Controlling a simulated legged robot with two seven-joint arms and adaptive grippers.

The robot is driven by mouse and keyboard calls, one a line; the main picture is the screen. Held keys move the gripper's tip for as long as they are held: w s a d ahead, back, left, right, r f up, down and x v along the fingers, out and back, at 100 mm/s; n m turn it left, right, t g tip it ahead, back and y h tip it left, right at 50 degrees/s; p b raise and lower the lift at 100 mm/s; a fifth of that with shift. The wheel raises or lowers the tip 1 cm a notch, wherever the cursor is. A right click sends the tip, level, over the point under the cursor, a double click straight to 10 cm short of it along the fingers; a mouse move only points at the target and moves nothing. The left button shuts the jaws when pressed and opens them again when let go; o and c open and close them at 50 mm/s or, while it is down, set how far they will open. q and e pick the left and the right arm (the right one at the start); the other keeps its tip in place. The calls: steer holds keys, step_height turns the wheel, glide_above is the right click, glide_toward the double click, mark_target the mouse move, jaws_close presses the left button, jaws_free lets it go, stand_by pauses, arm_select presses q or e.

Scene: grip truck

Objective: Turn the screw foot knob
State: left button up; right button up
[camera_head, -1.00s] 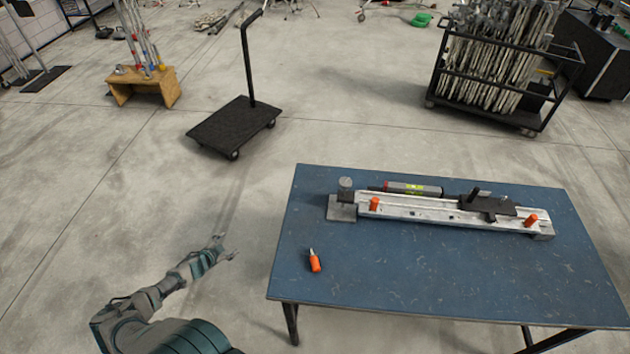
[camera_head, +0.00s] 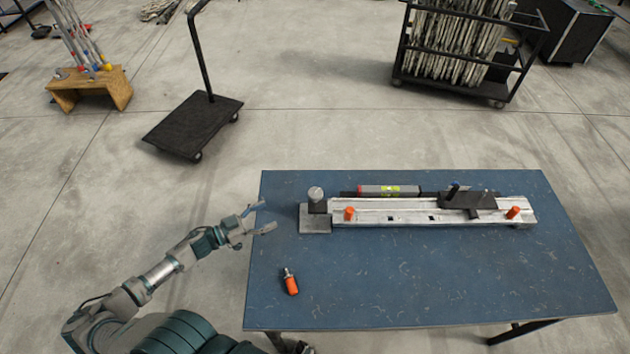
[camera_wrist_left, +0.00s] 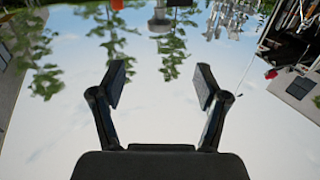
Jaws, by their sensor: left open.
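In the head view the screw foot knob (camera_head: 315,193) is a round grey knob standing upright at the left end of a long pale metal rail (camera_head: 400,211), above a flat grey plate (camera_head: 315,220). The rail lies on the blue table (camera_head: 420,270). My left gripper (camera_head: 262,217) is open and empty at the table's left edge, left of the knob and apart from it. In the left wrist view its two fingers (camera_wrist_left: 160,88) stand wide apart with nothing between them; the knob cannot be made out there. My right gripper is not in view.
An orange-handled tool (camera_head: 290,283) lies on the table's front left. Orange knobs (camera_head: 349,213) and a black clamp (camera_head: 467,199) sit on the rail. A grey cylinder (camera_head: 389,191) lies behind it. A black cart (camera_head: 193,127) stands on the floor. The table's front is mostly clear.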

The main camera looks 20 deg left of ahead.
mark_target(309, 196)
arm_select(q)
steer(key=x, duration=1.7)
steer(key=shift+w+d+r, duration=0.1)
steer(key=shift+d, duration=0.05)
steer(key=c, duration=1.2)
